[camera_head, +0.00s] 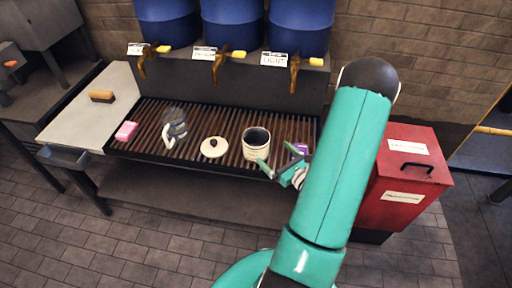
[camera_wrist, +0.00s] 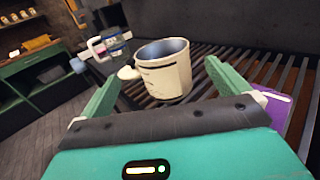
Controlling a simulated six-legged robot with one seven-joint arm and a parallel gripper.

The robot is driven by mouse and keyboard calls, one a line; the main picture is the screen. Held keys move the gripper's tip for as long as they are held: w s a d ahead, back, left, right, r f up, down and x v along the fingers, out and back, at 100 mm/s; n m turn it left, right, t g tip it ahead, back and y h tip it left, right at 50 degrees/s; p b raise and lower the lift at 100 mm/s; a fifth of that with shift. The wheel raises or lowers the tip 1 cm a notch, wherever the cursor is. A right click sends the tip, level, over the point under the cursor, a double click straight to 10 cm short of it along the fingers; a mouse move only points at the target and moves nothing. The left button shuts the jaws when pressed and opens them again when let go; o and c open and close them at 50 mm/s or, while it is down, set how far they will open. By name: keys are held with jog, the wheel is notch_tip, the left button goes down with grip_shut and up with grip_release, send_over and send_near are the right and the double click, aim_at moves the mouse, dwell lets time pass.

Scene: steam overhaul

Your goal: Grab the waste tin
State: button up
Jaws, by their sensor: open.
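The waste tin (camera_head: 255,146) is a cream, open-topped pot standing upright on the slatted grate. In the wrist view the tin (camera_wrist: 166,78) stands ahead of my gripper, between the lines of the two fingers, with dark markings on its side. My gripper (camera_head: 284,163) is just right of the tin in the head view, low over the grate. It is open and empty, its green fingers (camera_wrist: 160,85) spread apart. I cannot tell whether a fingertip touches the tin. A cream lid with a dark knob (camera_head: 213,147) lies on the grate left of the tin.
A purple item (camera_head: 297,150) lies beside my gripper. A grey-and-white object (camera_head: 174,128) and a pink block (camera_head: 126,131) are farther left on the grate. Blue drums with taps (camera_head: 233,25) stand behind. A red bin (camera_head: 408,175) stands at right.

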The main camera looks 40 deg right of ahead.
send_over(256, 137)
jog(key=s+a, duration=0.3)
jog(key=shift+s+f, duration=0.1)
jog(key=shift+s, duration=0.1)
jog(key=c, duration=1.2)
